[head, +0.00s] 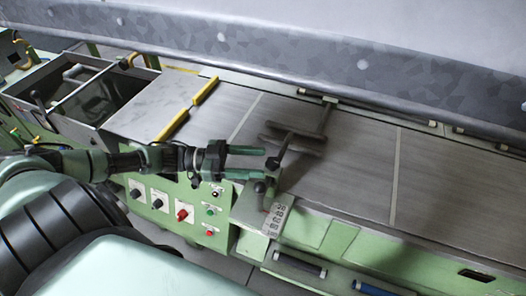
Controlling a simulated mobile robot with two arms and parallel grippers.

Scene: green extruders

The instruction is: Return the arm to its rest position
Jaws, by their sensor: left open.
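My left arm (125,161) comes in from the left and stretches over the front edge of the green machine. Its gripper (262,162) is open, with two green fingers pointing right. I cannot tell whether a finger touches the lever. My right gripper is not in view.
A control panel (180,208) with knobs and buttons lies below the arm. Yellow handles (205,90) mark a metal cover. A grey metal bar frame (297,135) stands on the flat deck (350,150). A large grey housing (330,50) runs along the back. An open bin (68,70) is at left.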

